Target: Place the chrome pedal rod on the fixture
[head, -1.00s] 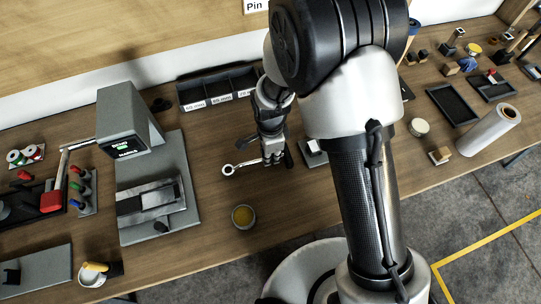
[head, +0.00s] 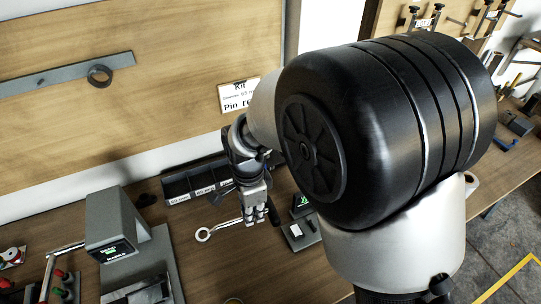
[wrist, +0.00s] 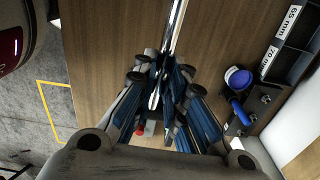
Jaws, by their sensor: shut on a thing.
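My gripper (head: 258,219) is shut on the chrome pedal rod (head: 224,225), over the bench. The rod's ring end points left in the head view. In the wrist view the bright shaft (wrist: 174,28) runs up from between the blue-padded fingers (wrist: 160,100). A small grey block (head: 303,234) with a dark, green-lit part is just right of the gripper. I cannot tell which is the fixture.
Black labelled bins (head: 180,187) stand behind the gripper against the wall. A blue round item and a dark block with bolts (wrist: 258,103) show at right in the wrist view. My arm hides much of the right bench.

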